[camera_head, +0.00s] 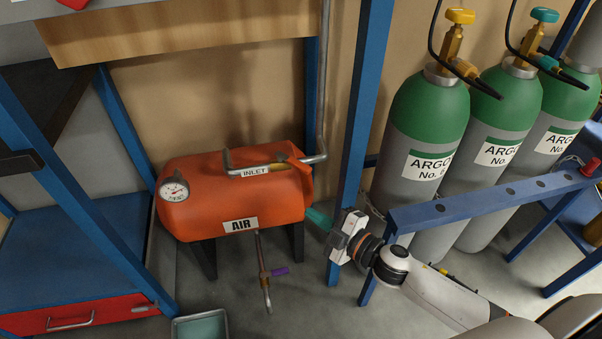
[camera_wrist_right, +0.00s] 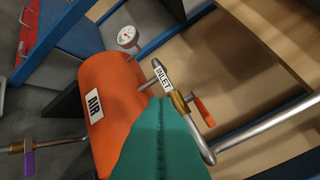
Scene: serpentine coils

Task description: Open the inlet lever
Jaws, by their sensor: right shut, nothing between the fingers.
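The inlet lever (camera_wrist_right: 204,111) is an orange handle at a brass valve (camera_wrist_right: 180,102) on the grey inlet pipe, beside the white INLET label (camera_wrist_right: 163,76). In the head view the INLET label (camera_head: 256,172) is on the pipe above the orange air tank (camera_head: 240,205); the lever blends with the tank there. My right gripper (camera_head: 318,217) has teal fingers, shut and empty, just right of the tank and below the pipe. In the right wrist view its fingers (camera_wrist_right: 160,105) fill the lower middle, apart from the lever as far as I can tell. My left gripper is not in view.
A blue post (camera_head: 357,110) stands beside my right gripper. Green-topped argon cylinders (camera_head: 430,115) and a blue rail (camera_head: 490,200) are on the right. A lower pipe with a purple handle (camera_head: 279,271) hangs below the tank. A pressure gauge (camera_head: 174,190) is at its left end.

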